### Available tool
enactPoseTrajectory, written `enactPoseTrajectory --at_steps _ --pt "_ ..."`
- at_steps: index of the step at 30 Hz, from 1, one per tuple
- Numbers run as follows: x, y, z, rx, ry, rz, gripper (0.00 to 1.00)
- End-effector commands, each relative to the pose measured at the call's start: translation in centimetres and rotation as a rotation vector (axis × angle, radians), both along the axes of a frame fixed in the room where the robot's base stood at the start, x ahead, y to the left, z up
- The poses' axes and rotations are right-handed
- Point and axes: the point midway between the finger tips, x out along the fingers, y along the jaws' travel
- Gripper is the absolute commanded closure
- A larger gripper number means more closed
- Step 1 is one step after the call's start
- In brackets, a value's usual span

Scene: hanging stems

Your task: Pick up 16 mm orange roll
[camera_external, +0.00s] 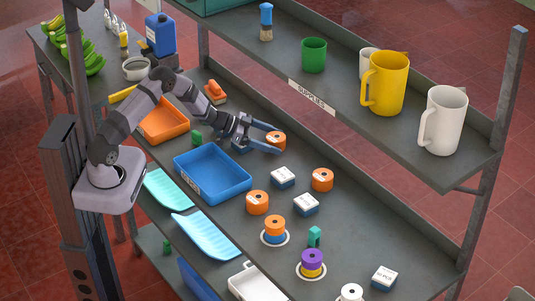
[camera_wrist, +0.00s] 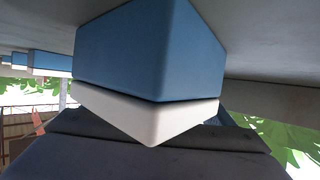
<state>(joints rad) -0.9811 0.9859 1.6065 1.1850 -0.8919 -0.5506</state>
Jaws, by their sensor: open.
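Several orange rolls stand on the shelf; I cannot read which one is marked 16 mm. One orange roll (camera_external: 276,140) is at my gripper (camera_external: 270,138), between or just beyond the fingertips. My gripper is open, reaching low over the shelf with its fingers on either side of that roll; contact cannot be told. Other orange rolls are the right one (camera_external: 322,180), the nearer one (camera_external: 257,203) and one stacked on a blue roll (camera_external: 274,223). In the wrist view, a blue and white box (camera_wrist: 150,60) fills the middle and hides what lies behind it; no orange roll shows there.
A blue tray (camera_external: 213,190) lies in front of my gripper, an orange tray (camera_external: 164,130) to its left. White-topped boxes (camera_external: 283,175) (camera_external: 305,203) stand nearby. The upper shelf (camera_external: 350,120) with mugs runs behind. Some bare shelf shows at the right.

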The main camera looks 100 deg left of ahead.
Motion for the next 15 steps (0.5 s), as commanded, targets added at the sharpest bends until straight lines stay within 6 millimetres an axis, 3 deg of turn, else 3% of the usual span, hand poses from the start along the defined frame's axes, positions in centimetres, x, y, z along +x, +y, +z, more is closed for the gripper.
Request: enactPoseTrajectory --at_steps 11,12,15 --pt "1.03 0.06 -0.44 0.000 0.000 0.000 0.22" --pt "1.03 0.06 -0.43 0.000 0.000 0.000 0.25" --pt "1.02 0.06 -0.43 0.000 0.000 0.000 0.49"
